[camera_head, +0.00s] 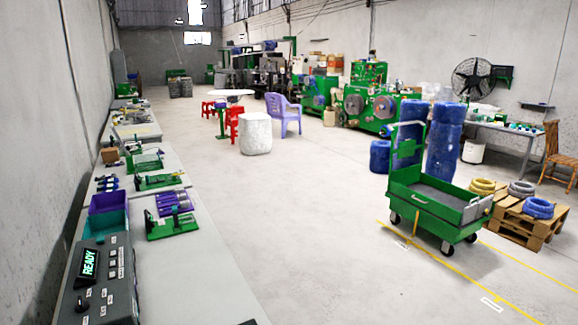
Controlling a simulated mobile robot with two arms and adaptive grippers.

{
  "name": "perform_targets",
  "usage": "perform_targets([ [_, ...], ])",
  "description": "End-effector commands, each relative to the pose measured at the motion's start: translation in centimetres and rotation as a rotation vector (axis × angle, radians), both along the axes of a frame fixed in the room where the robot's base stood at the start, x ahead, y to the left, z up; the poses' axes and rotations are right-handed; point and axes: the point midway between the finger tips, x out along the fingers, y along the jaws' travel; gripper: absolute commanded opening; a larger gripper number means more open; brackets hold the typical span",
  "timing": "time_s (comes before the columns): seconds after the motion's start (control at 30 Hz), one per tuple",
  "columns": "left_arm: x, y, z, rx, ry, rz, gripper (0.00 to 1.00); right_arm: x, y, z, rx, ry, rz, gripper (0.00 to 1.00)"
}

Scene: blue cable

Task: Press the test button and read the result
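A dark grey test box (100,285) stands at the near end of the long bench at the lower left. Its lit display (88,263) reads READY in green. A column of small light buttons with labels (112,263) runs beside the display, and a black knob (81,304) sits below it. The labels are too small to read, so I cannot tell which one is the test button. Neither of my grippers can be made out. A small dark sliver at the bottom edge is too cut off to identify.
Purple and teal bins (107,215) stand just behind the test box. A green cart (440,205) and a pallet with cable coils (520,215) stand right. The floor between is clear.

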Motion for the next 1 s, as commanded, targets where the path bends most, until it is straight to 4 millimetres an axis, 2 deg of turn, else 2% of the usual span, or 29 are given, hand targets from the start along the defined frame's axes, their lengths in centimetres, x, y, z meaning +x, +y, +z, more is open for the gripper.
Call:
perform_targets([
  [0.1, -0.67, 0.12, -0.27, 0.001, 0.003, -0.001, 0.38, 0.00, -0.02, 0.00, 0.000, 0.000, 0.000, 0.40],
  [0.3, -0.72, 0.14, -0.26, 0.001, 0.003, -0.001, 0.36, 0.01, -0.01, 0.00, 0.000, 0.000, 0.000, 0.40],
  [0.5, -0.72, 0.14, -0.26, 0.001, 0.004, -0.001, 0.03, 0.01, -0.01, 0.00, 0.000, 0.000, 0.000, 0.40],
  [0.53, -0.72, 0.14, -0.26, 0.001, 0.004, -0.001, 0.00, 0.01, -0.01, 0.00, 0.000, 0.000, 0.000, 0.40],
  [1.0, -0.69, 0.11, -0.25, 0.000, 0.004, -0.001, 0.00, 0.01, 0.01, 0.00, 0.000, 0.000, 0.000, 0.40],
])
